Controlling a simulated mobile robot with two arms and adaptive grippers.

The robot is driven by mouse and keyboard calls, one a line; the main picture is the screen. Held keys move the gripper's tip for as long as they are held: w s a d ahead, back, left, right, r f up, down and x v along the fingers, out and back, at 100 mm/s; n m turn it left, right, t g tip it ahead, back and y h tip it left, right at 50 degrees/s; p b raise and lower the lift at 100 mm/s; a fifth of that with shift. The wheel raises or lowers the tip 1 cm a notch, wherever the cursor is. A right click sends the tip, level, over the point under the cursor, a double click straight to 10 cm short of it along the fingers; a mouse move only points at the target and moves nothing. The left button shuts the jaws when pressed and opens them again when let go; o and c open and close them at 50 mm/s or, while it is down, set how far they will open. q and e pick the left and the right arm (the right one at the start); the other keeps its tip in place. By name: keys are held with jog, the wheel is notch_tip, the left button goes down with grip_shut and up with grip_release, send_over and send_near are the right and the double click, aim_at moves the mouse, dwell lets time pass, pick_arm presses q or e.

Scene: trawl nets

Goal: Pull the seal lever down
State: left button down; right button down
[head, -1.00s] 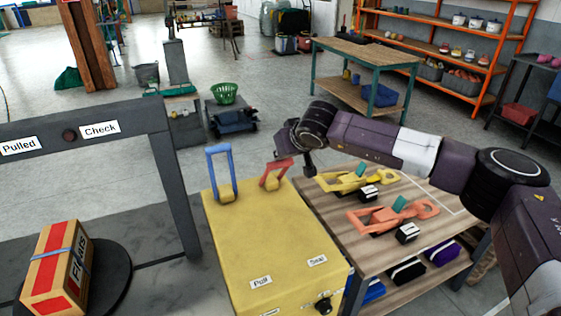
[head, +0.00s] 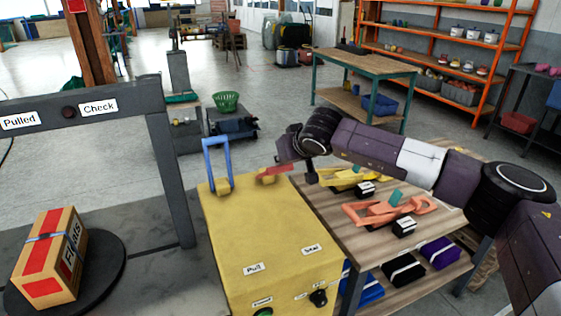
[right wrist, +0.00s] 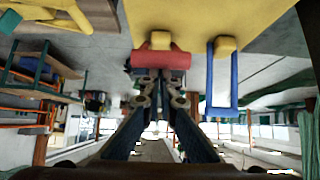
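The seal lever (head: 273,174) is a red handle on the back right of the yellow box (head: 262,236), leaning low towards the right. The "Seal" label (head: 311,249) is on the box top. My right gripper (head: 283,160) is at the lever's handle. In the right wrist view its fingertips (right wrist: 159,76) are close together against the red bar (right wrist: 160,58), which is wider than they are; the bar does not appear to be between them. The blue pull lever (head: 217,165) stands upright to the left. My left gripper is out of view.
A wooden table (head: 342,231) with yellow and orange clamp-like parts (head: 390,209) stands right of the box, under my right arm. A grey frame (head: 172,178) marked "Pulled" and "Check" stands left. A carton (head: 51,256) sits on a dark round plate (head: 104,279).

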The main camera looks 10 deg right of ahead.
aim_at(280, 172)
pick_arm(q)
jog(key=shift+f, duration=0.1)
pick_arm(e)
jog(key=f, duration=0.1)
jog(key=s+f, duration=0.1)
jog(key=f, duration=0.1)
jog(key=shift+s+g, duration=0.2)
jog(key=shift+g, duration=0.2)
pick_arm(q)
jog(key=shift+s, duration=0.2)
pick_arm(e)
jog(key=w+r+v, duration=0.1)
jog(key=v, duration=1.2)
jog(key=shift+w+r+t, duration=0.25)
jog(key=shift+r+t, duration=0.1)
jog(key=shift+t, duration=0.05)
jog(key=shift+f, duration=0.1)
